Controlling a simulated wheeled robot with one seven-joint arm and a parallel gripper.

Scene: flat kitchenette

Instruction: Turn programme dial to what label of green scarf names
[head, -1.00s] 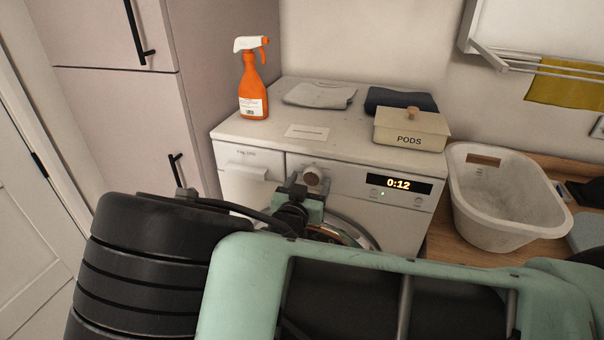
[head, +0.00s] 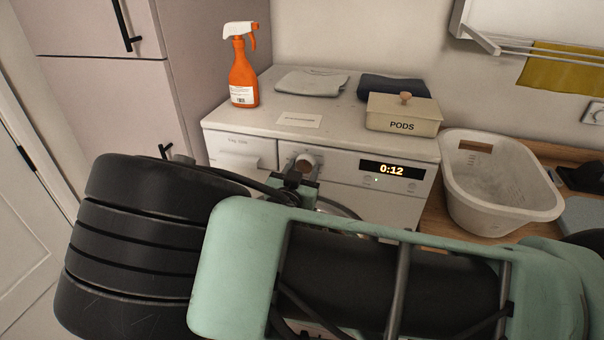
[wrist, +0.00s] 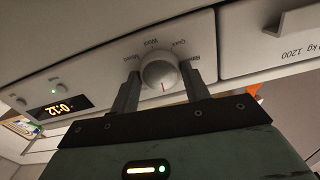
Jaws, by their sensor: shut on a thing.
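The programme dial (head: 304,162) is a round knob on the washing machine's front panel, left of the display. In the wrist view the dial (wrist: 160,66) sits between the two fingers of my gripper (wrist: 160,76), which is shut on it. A short red mark shows on the dial's face, towards the bottom of that picture. Small labels ring the dial's upper side; "Quick" and "Wool" seem readable, while others are partly hidden by the fingers. In the head view my arm hides most of the gripper. I see no green scarf or its label.
The washing machine (head: 262,115) carries an orange spray bottle (head: 243,80), folded grey cloth (head: 312,82), dark blue cloth (head: 392,87), a small card (head: 299,120) and a PODS box (head: 402,115). The display (head: 391,170) reads 0:12. A white basket (head: 500,215) stands right; a mustard cloth (head: 562,72) hangs above.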

